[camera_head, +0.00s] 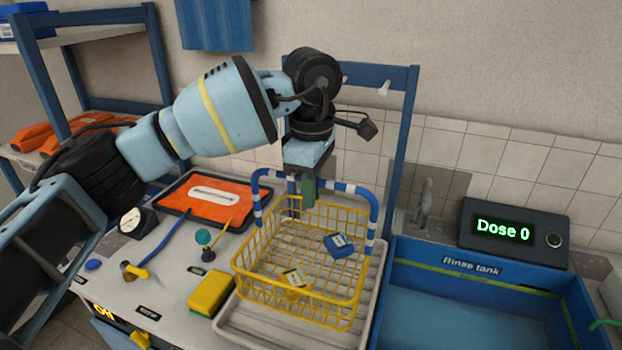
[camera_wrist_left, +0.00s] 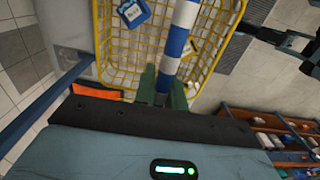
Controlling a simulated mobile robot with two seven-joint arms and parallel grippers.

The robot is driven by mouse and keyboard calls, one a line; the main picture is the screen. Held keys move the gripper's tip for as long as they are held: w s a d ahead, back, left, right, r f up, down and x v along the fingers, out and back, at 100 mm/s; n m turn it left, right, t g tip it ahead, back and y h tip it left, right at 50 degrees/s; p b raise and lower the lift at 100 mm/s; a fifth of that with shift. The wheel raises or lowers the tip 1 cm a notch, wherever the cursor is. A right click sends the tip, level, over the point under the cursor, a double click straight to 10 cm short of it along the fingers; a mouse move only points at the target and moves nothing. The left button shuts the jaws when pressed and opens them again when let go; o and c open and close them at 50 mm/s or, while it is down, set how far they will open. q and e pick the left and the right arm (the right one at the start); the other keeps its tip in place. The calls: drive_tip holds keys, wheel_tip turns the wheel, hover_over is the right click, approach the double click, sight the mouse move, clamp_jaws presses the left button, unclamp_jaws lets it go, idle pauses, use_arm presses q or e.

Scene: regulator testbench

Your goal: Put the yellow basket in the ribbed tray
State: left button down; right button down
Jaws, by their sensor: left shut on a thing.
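The yellow basket (camera_head: 300,262) has a blue-and-white striped handle (camera_head: 371,228). A blue packet (camera_head: 338,245) and a yellow-and-white packet (camera_head: 294,279) lie inside it. My left gripper (camera_head: 308,188) is shut on the middle of the handle; the left wrist view also shows the fingers (camera_wrist_left: 163,88) around the striped bar (camera_wrist_left: 178,42). The basket (camera_wrist_left: 98,40) looks roughly level over the pale ribbed tray (camera_head: 245,332), whose ribs show in front of it and through its mesh. I cannot tell whether its bottom touches the tray. My right gripper is not seen.
The blue rinse tank (camera_head: 481,268) stands right of the tray, with a dose display (camera_head: 515,232) behind it. A yellow sponge block (camera_head: 209,293), a teal ball (camera_head: 203,237), a gauge (camera_head: 131,220) and an orange-lined tray (camera_head: 185,208) are on the left. A blue frame post (camera_head: 404,140) stands behind.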

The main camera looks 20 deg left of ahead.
use_arm(q)
wheel_tip(320, 180, down, 5)
drive_tip(key=shift+f, duration=0.1)
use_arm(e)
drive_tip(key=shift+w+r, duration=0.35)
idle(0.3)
use_arm(q)
drive_tip(key=shift+f, duration=0.1)
drive_tip(key=c, duration=1.5)
unclamp_jaws()
drive_tip(key=shift+f, duration=0.15)
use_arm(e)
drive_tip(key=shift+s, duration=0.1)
use_arm(q)
drive_tip(key=shift+o, duration=0.2)
wheel_tip(320, 180, up, 12)
drive_tip(key=shift+r, duration=0.1)
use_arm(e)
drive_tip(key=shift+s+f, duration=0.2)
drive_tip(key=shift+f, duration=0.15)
